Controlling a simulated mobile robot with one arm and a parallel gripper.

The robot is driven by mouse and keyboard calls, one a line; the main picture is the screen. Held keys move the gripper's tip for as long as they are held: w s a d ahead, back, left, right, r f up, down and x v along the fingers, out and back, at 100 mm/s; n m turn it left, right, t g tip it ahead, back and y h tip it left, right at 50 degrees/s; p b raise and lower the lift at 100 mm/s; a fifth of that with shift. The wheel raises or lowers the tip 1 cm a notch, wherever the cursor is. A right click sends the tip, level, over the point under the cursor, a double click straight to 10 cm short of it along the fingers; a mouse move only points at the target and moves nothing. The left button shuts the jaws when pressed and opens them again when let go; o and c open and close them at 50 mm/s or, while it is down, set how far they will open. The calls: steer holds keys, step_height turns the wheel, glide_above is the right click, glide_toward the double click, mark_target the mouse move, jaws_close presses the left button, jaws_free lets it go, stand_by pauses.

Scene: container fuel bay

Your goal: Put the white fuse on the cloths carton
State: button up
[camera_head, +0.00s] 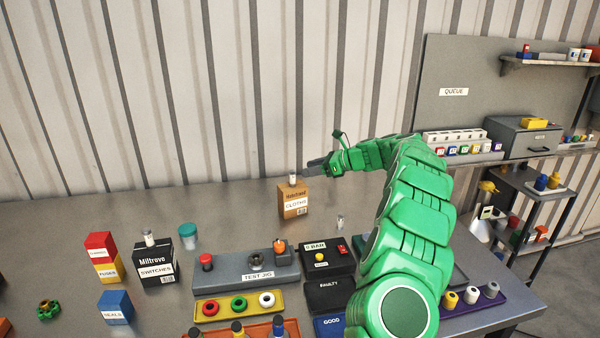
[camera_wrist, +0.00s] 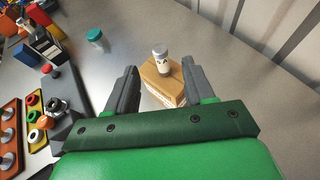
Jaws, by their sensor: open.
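The cloths carton (camera_head: 294,203) is a brown box standing upright at the back of the grey bench. A small white fuse (camera_head: 292,180) stands upright on its top, and it also shows on the carton in the wrist view (camera_wrist: 161,58). My gripper (camera_head: 313,168) is beside and slightly above the carton top. In the wrist view my gripper (camera_wrist: 160,68) is open, with the fuse beyond and between its fingertips, clear of both. The carton (camera_wrist: 163,85) shows between the fingers.
A test jig (camera_head: 232,274) and a yellow ring tray (camera_head: 238,306) lie in front. The black switches carton (camera_head: 158,266) has a small cylinder on top. Another small cylinder (camera_head: 340,221) stands right of the cloths carton.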

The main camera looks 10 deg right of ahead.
steer(key=shift+v, duration=1.2)
steer(key=s+a+r+n+g, duration=0.2)
steer(key=s+a+r+n, duration=0.1)
steer(key=s+a, duration=0.35)
steer(key=s+a+r+n+g, duration=0.2)
steer(key=s+a+r+n, duration=0.15)
steer(key=s+a, duration=0.3)
steer(key=s+a+n+g+h, duration=0.1)
steer(key=s+a+n+h, duration=0.15)
steer(key=s, duration=0.55)
steer(key=s+a+n+g+h, duration=0.15)
steer(key=s+a+n, duration=0.25)
steer(key=s, duration=0.4)
steer(key=s+d+f+n+h, duration=0.2)
steer(key=s+d+n, duration=0.1)
steer(key=s, duration=0.9)
steer(key=s+d+f+n+g+h, duration=0.1)
steer(key=s+d+f+n+h, duration=0.2)
steer(key=s, duration=0.9)
steer(key=s+d+f+n+g+h, duration=0.1)
steer(key=s+n, duration=0.4)
steer(key=s, duration=0.6)
steer(key=d+f+h, duration=0.1)
steer(key=d, duration=0.1)
steer(key=shift+s+d+f+h, duration=0.2)
steer(key=shift+s+d+h, duration=0.1)
steer(key=shift+s+h, duration=0.1)
